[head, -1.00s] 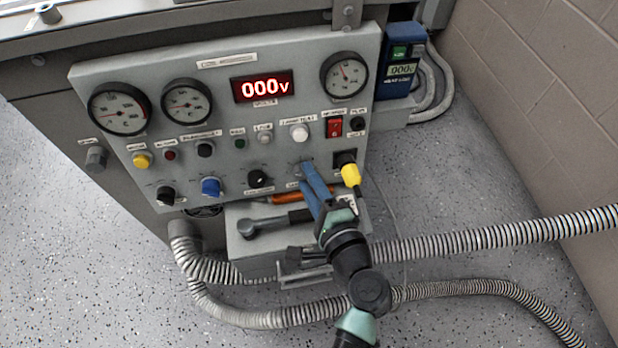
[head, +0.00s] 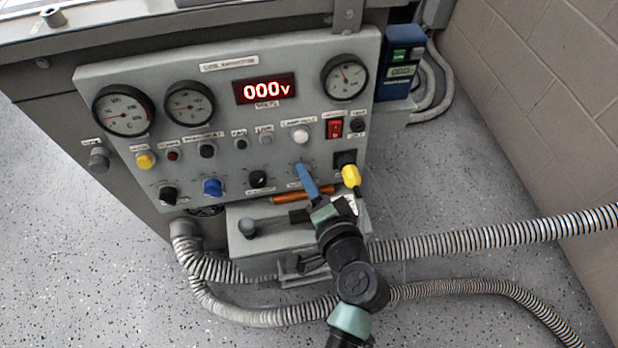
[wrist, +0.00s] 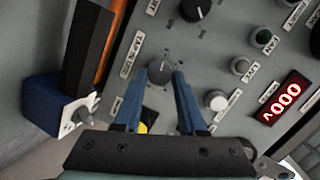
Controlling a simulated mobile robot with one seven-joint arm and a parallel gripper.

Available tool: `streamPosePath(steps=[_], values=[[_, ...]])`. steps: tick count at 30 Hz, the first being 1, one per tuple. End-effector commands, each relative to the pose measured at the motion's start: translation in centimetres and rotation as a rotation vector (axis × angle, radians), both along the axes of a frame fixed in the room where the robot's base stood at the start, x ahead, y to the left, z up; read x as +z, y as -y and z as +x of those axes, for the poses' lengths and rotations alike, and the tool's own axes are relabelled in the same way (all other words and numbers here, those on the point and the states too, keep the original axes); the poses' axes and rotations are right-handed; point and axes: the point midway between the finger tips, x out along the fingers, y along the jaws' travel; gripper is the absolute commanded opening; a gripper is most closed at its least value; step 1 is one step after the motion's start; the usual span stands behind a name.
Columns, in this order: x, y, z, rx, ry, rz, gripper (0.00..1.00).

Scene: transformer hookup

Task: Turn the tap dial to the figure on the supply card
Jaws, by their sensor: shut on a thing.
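The tap dial (wrist: 159,69) is a small round grey knob on the panel in the wrist view. My gripper (wrist: 165,76) has its two blue fingertips on either side of the knob, shut on it. In the head view my gripper (head: 304,168) reaches up to the panel's lower right, and its fingers hide most of the dial. The dial's pointer and scale figures are too small to read. I cannot pick out a supply card with a readable figure in either view.
The red readout (head: 265,89) shows 000 V. A yellow plug (head: 351,175) sits close right of my fingers. A black selector knob (head: 258,179) is to their left. Ribbed hoses (head: 480,238) cross the floor.

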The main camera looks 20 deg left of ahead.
Motion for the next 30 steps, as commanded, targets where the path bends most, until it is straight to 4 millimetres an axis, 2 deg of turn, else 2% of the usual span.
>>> streamPosePath(steps=[12,13,18,26,30], values=[[-0.11,0.08,-0.03,0.000,0.002,-0.008,0.00],[-0.12,0.09,-0.04,0.000,0.002,-0.008,0.42],[-0.07,0.06,-0.02,0.000,0.002,-0.006,0.70],[-0.01,0.05,-0.03,0.000,0.003,-0.006,0.70],[0.30,0.65,-0.64,-0.002,0.002,-0.005,0.70]])
